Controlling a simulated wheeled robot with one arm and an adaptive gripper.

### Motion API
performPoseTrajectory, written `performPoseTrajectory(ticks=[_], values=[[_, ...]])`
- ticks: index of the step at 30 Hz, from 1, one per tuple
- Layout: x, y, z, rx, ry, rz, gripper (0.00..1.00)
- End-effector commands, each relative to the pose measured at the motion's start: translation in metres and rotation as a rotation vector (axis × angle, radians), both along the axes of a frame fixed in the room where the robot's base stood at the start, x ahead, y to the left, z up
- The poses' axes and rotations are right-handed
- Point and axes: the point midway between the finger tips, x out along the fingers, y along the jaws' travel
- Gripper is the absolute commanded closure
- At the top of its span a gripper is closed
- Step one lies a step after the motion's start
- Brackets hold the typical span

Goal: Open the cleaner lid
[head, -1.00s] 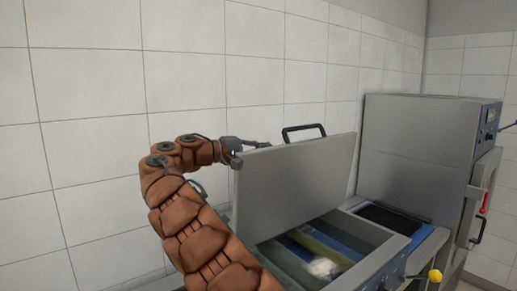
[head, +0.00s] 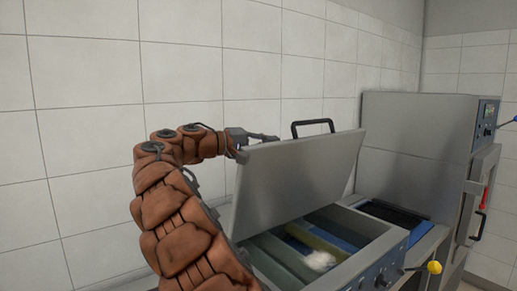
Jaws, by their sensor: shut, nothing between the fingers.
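The cleaner lid (head: 295,182) is a flat grey metal panel in the head view. It stands raised and tilted back over the cleaner (head: 375,255), so the inside of the cleaner shows below it. A black handle (head: 312,124) sticks up at the lid's top edge. My gripper (head: 262,138) is at the lid's upper left corner, beside the handle and not around it. Its fingers are shut and empty, partly hidden behind the lid's edge. I cannot tell whether they touch the lid.
Inside the cleaner are rollers and a white clump (head: 318,261). A yellow knob (head: 434,267) sticks out at the front right. A tall grey metal unit (head: 415,150) stands to the right. The tiled wall (head: 180,70) is close behind the lid.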

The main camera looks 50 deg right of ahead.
Motion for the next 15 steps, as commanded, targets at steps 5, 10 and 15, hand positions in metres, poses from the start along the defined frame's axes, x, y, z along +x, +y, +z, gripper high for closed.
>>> performPoseTrajectory(ticks=[5,10,15], values=[[-0.0057,0.0016,-0.0026,-0.004,-0.022,0.002,1.00],[-0.0054,0.0018,-0.0014,-0.004,-0.022,0.002,1.00],[-0.0051,0.0023,-0.0012,-0.004,-0.022,0.003,1.00]])
